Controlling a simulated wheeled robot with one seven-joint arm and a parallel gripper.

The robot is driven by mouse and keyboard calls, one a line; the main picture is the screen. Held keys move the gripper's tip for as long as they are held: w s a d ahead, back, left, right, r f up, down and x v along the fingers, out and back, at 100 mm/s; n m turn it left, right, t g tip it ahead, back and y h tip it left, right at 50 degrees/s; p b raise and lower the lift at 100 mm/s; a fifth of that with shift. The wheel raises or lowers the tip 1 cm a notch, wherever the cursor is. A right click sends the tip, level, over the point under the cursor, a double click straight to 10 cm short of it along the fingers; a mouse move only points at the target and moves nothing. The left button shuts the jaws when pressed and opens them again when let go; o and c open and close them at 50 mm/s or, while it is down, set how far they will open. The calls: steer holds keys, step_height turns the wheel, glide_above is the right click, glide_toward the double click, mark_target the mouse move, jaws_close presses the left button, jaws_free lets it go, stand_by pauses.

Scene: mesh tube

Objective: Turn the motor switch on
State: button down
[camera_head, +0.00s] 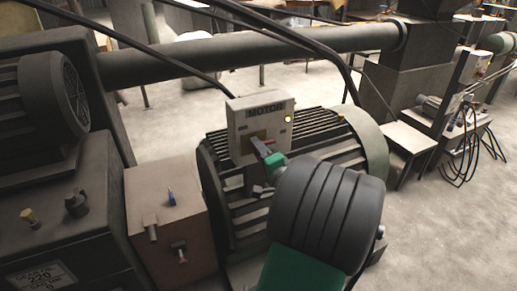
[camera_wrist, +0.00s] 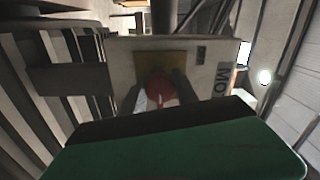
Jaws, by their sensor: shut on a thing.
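The pale motor switch box (camera_head: 243,117), labelled MOTOR, stands on the ribbed motor (camera_head: 215,165). A small yellow light glows at its right side. In the wrist view the box face (camera_wrist: 125,52) appears turned sideways, with a yellow plate (camera_wrist: 160,62) behind a red round knob (camera_wrist: 160,88). My gripper (camera_wrist: 159,94) is shut on the red knob, one dark finger on each side. In the head view my gripper (camera_head: 260,147) reaches the front of the box, and its fingers and my arm hide most of the knob.
A brown box (camera_head: 150,190) with small switches stands left of the motor. A thick dark pipe (camera_head: 250,50) runs behind, and dark cables pass above the switch box. A small table (camera_head: 400,138) is at the right. Open floor (camera_head: 440,225) lies at the lower right.

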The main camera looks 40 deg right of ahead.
stand_by(0.3)
steer(key=c, duration=0.9)
jaws_free()
steer(key=shift+c, duration=0.2)
steer(key=shift+s, duration=0.1)
steer(key=b+v, duration=0.1)
steer(key=v, duration=0.6)
steer(key=shift+s, duration=0.3)
steer(key=shift+a, duration=0.15)
